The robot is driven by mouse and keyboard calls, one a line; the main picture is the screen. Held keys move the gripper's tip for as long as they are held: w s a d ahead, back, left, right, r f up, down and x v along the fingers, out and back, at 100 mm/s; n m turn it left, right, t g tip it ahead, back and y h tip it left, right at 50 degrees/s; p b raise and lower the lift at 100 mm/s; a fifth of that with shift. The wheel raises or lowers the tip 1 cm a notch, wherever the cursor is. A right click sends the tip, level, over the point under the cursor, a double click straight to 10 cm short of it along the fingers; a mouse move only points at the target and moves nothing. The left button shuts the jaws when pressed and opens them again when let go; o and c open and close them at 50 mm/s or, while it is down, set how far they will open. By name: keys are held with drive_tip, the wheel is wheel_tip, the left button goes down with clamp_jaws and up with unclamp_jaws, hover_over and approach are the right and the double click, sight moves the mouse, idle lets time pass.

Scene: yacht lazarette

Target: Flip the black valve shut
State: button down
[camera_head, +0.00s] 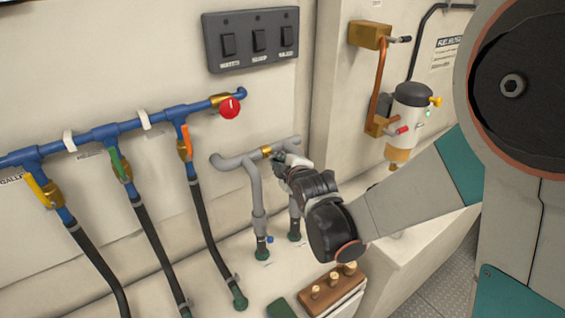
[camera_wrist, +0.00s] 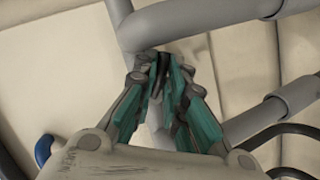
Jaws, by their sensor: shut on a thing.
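My gripper (camera_head: 280,163) is at the grey pipe, just below and right of a brass fitting (camera_head: 266,151). In the wrist view, its teal-padded fingers (camera_wrist: 168,85) are closed together on a small dark piece, the black valve's handle (camera_wrist: 164,60), right beside the grey pipe (camera_wrist: 205,22). The fingers cover most of the handle, so its angle is hard to tell. In the head view, my gripper hides the handle.
A blue pipe (camera_head: 97,134) at left carries yellow, green (camera_head: 120,162) and orange (camera_head: 186,140) levers and a red knob (camera_head: 229,107). A switch panel (camera_head: 252,40) is above. A filter canister (camera_head: 410,108) is at right. Brown terminal block (camera_head: 331,291) lies below.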

drive_tip(key=shift+s+f, duration=0.1)
drive_tip(key=shift+f, duration=0.1)
drive_tip(key=shift+s+a+f+m+g+y+b, duration=0.2)
drive_tip(key=shift+m+g+y+b, duration=0.15)
drive_tip(key=shift+m+g+y, duration=0.55)
drive_tip(key=shift+s+a+f+m+g+y+b, duration=0.15)
drive_tip(key=shift+m+g+y+b, duration=0.3)
drive_tip(key=shift+m+y, duration=0.8)
drive_tip(key=shift+s+a+f+m+g+y+b, duration=0.1)
drive_tip(key=shift+a+f+m+g+y+b, duration=0.15)
drive_tip(key=shift+m+g+y, duration=0.9)
drive_tip(key=shift+r+m+t+h, duration=0.1)
drive_tip(key=shift+m+t+h, duration=0.3)
drive_tip(key=shift+m+h, duration=0.1)
drive_tip(key=c, duration=1.6)
unclamp_jaws()
drive_tip(key=shift+c, duration=0.2)
drive_tip(key=shift+r, duration=0.1)
